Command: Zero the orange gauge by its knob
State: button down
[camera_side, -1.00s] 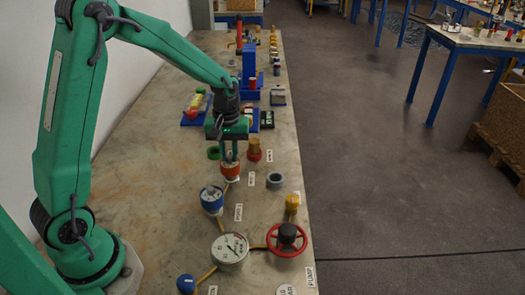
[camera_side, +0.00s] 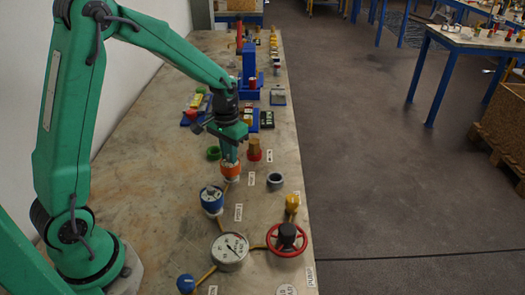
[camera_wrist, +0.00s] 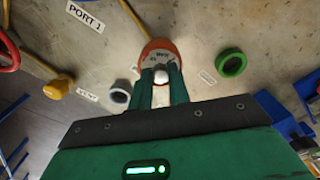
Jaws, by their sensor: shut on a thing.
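The orange gauge (camera_side: 231,172) stands on the bench below my gripper. In the wrist view the orange gauge (camera_wrist: 158,48) shows its pale dial, partly hidden by my fingers. My gripper (camera_side: 229,155) points down at the gauge from above. In the wrist view my gripper (camera_wrist: 161,72) has its two green fingers closed on the gauge's pale, round knob (camera_wrist: 162,76). The pointer's reading on the dial is too small to tell.
A blue gauge (camera_side: 212,200) and a white gauge (camera_side: 230,250) stand nearer on the bench. A red handwheel (camera_side: 287,240) is at the right edge. A green ring (camera_side: 214,153) and a red-based part (camera_side: 254,152) stand close beside my gripper.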

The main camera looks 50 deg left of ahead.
jog(key=shift+w+d, duration=0.1)
dwell(0.3)
jog(key=c, duration=1.3)
grip_release()
jog(key=shift+r, duration=0.15)
notch_tip(320, 180, up, 7)
jog(key=shift+r, duration=0.35)
